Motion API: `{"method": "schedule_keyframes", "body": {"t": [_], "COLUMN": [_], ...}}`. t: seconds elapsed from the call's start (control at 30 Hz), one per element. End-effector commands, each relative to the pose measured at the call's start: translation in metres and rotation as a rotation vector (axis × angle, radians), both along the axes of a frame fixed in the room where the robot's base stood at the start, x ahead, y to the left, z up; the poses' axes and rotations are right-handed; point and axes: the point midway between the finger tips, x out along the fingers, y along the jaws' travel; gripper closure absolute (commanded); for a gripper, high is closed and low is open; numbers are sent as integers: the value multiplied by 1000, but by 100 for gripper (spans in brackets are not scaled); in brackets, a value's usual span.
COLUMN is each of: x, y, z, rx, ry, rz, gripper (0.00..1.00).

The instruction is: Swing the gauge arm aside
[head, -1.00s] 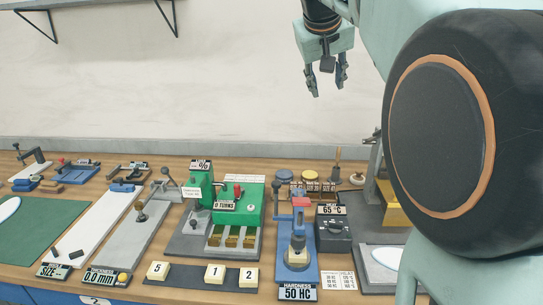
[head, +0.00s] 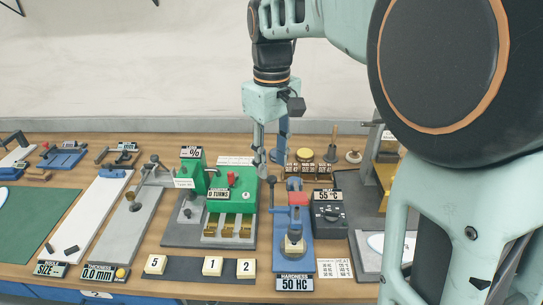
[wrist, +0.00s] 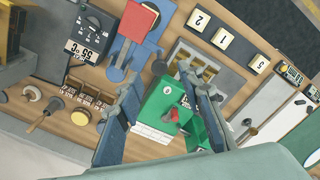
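The hardness gauge (head: 306,255) is a blue stand labelled 50 HC, with a red block (head: 297,198) on top. My gripper (head: 269,162) is open and empty, pointing down just above and behind the knob. Its spread fingers also show in the wrist view (wrist: 158,76). I cannot tell whether they touch the knob.
A green press (head: 228,195) stands close left of the gauge. A dark 55 °C heater box (head: 329,220) is close right. Several small jars and a wooden-handled tool (head: 333,147) stand behind. A thickness gauge (head: 128,228) lies further left. Number blocks (head: 212,265) sit in front.

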Motion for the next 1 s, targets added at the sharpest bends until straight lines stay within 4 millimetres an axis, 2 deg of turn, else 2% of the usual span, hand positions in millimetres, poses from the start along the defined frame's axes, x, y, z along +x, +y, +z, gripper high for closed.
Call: {"method": "schedule_keyframes", "body": {"t": [0.1,0.23,0.6,0.9,1.0], "x": [-1,0,0,0,0], "y": [0,0,0,0,0], "z": [-19,-32,-37,-37,-37], "rx": [-1,-1,0,0,0], "ry": [2,1,-1,-1,-1], "rz": [0,0,-1,-1,-1], "gripper": [66,66,66,99,100]}}
